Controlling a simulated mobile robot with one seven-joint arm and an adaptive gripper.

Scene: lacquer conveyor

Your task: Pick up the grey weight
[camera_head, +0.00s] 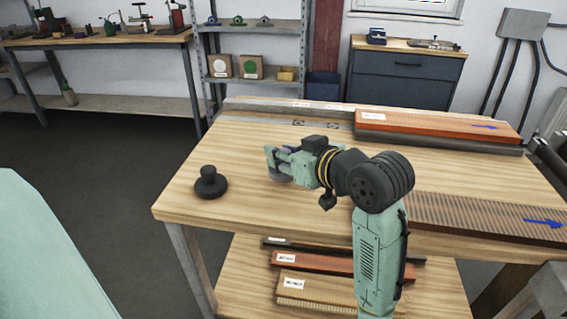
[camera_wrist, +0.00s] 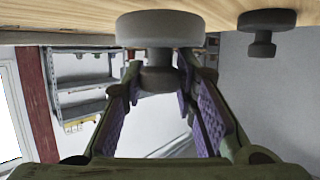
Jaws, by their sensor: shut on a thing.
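My gripper (camera_head: 277,160) is over the left half of the wooden table, its fingers pointing left. In the wrist view, which is upside down, my gripper (camera_wrist: 160,75) is shut on the narrow knob of the grey weight (camera_wrist: 161,29). The weight's wide round base shows in full there, on the table side of the fingers. In the camera_head view the fingers mostly hide this weight. I cannot tell whether its base touches the table. A black weight (camera_head: 210,183) with a knob stands upright on the table, left of my gripper; it also shows in the wrist view (camera_wrist: 265,30).
The table (camera_head: 185,212) is clear between the black weight and my gripper. A red ribbed board (camera_head: 430,125) lies at the back right, a brown ribbed one (camera_head: 480,219) at the right. Boards lie on the lower shelf. A blue cabinet (camera_head: 405,78) stands behind.

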